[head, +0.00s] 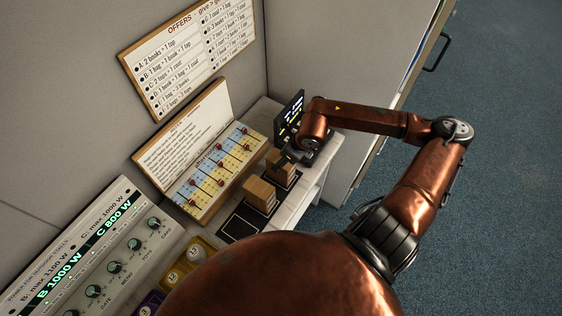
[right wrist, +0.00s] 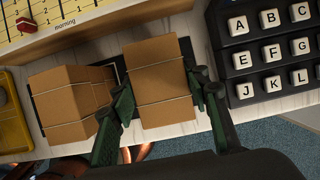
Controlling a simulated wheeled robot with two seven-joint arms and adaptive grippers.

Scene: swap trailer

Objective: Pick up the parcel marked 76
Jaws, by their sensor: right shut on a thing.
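A brown cardboard parcel (right wrist: 160,83) tied with thin string sits between the two green fingers of my right gripper (right wrist: 162,100) in the right wrist view. The fingers are shut on its sides. In the head view my right gripper (head: 288,158) is at this parcel (head: 277,162), at the right end of the shelf. A stack of similar brown parcels (right wrist: 68,98) is just left of the gripper; it also shows in the head view (head: 260,194). No number is readable on any parcel, so I cannot tell which is marked 76. My left gripper is out of view.
A black lettered keypad (right wrist: 268,48) stands close right of the held parcel. A board with red pegs (head: 219,160) is behind the parcels. A dark mat (head: 236,229) has bare room left of the stack. A knobbed power panel (head: 110,250) and yellow trays (head: 176,274) lie farther left.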

